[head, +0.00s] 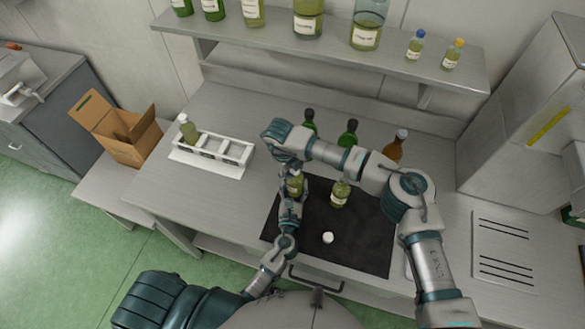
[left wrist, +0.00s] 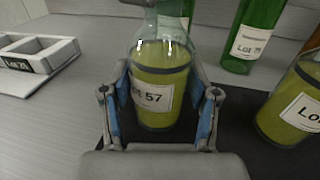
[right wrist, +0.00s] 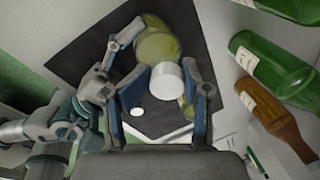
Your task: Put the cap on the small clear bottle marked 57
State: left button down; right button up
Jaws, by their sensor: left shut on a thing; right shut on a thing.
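The small clear bottle marked 57 (left wrist: 150,95) holds yellow-green liquid and stands upright in my left gripper (left wrist: 160,112), which is shut around its body. It also shows in the head view (head: 295,186), partly covered by my arms. My right gripper (right wrist: 160,85) is above it, shut on a white cap (right wrist: 168,82). In the right wrist view the cap overlaps the bottle (right wrist: 158,47). The bottle's mouth is hidden, so I cannot tell whether they touch. Another white cap (head: 328,238) lies on the dark mat (head: 365,240).
A similar small bottle (head: 340,194) stands close by on the mat. Green bottles (head: 348,134) and a brown bottle (head: 396,146) stand behind. A white rack (head: 238,158) with one bottle (head: 188,130) and a cardboard box (head: 128,148) are left. A shelf (head: 290,52) runs above.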

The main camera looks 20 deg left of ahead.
jog(key=shift+c, duration=1.4)
